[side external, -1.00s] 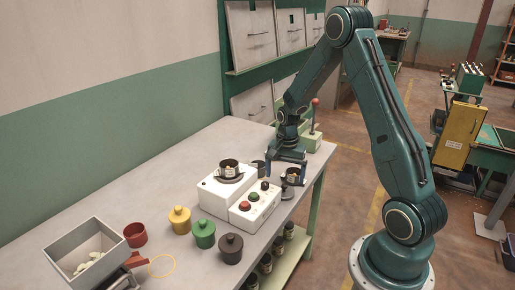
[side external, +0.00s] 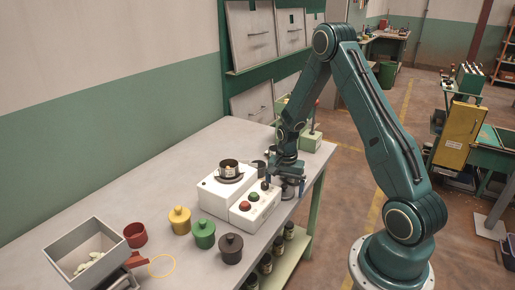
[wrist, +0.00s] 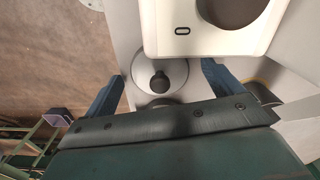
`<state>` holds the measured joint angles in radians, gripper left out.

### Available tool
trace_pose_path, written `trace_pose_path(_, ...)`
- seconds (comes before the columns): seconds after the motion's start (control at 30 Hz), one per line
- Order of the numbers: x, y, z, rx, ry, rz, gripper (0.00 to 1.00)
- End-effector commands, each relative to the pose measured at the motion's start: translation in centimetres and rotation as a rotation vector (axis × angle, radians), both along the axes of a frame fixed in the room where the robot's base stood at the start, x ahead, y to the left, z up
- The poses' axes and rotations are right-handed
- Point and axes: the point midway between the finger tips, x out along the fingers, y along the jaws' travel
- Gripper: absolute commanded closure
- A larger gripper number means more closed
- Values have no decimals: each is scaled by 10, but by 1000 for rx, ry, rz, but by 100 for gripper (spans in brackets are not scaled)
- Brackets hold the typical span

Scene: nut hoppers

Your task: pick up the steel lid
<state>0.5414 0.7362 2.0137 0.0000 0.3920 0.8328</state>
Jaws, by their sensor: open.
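The steel lid (wrist: 172,76) is a pale round disc with a black knob in the wrist view. It lies near the bench's right edge, beside a white box. In the side view the lid (side external: 287,195) is small and partly hidden by the fingers. My gripper (wrist: 162,78) is open, with one blue finger on each side of the lid and a gap to its rim on both sides. In the side view my gripper (side external: 286,186) is low over the bench, just behind the button box. I cannot tell the exact fingertip height.
A white button box (side external: 256,208) stands close in front of my gripper. A white box with a dark pot (side external: 230,172) is to its left. Yellow (side external: 180,220), green (side external: 204,235) and dark (side external: 231,249) canisters stand nearer the camera. A lever box (side external: 310,141) is behind.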

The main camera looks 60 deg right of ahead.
Motion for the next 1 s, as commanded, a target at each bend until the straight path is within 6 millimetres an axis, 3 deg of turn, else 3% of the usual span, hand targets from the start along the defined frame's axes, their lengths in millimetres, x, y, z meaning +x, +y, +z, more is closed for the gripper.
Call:
trace_pose_path(0.47, 0, 0, -1, 0, 0, 0, 9)
trace_pose_path(0.5, 0, 0, -1, 0, 0, 0, 10)
trace_pose_path(0.73, 0, 0, -1, 0, 0, 0, 56)
trace_pose_path(1.0, 0, 0, 0, 0, -1, 0, 57)
